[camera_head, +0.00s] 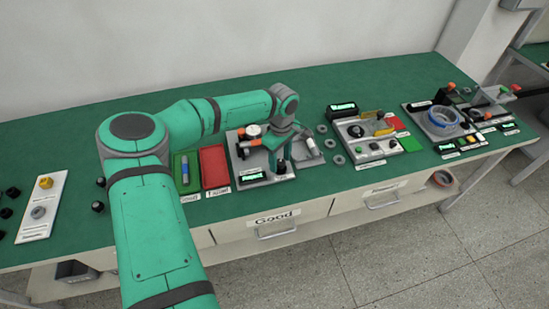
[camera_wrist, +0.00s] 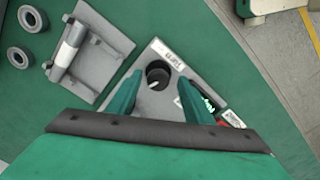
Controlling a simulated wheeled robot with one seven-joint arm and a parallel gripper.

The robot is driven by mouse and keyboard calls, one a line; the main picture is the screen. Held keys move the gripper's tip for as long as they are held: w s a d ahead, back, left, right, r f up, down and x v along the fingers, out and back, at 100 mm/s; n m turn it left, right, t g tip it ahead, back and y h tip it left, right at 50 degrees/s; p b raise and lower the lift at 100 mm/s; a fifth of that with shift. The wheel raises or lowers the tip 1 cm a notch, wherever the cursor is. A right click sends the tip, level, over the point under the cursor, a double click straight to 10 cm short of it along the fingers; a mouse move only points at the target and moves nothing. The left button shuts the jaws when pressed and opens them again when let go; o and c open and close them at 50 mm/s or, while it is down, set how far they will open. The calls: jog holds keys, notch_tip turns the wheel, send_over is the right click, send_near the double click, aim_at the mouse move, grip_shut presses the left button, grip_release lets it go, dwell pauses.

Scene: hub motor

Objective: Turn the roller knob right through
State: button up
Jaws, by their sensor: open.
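A round black knob (camera_wrist: 158,74) with a white pointer line sits on a pale grey plate in the wrist view. It also shows in the head view (camera_head: 281,168), at the front of the middle station. My gripper (camera_wrist: 160,80) is open, its green fingers to the left and right of the knob, with gaps visible; I cannot tell its height above the knob. In the head view my gripper (camera_head: 280,156) points down over the station. A grey roller (camera_wrist: 70,49) lies on a grey holder to the left in the wrist view.
A lit green display (camera_wrist: 206,104) is right of the knob. Two grey rings (camera_wrist: 24,38) lie on the green bench at left. Red tray (camera_head: 214,166) and green tray (camera_head: 187,172) stand left of the station. Another station (camera_head: 366,135) stands to the right.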

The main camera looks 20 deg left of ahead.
aim_at(280, 162)
notch_tip(280, 162, up, 11)
dwell(0.5)
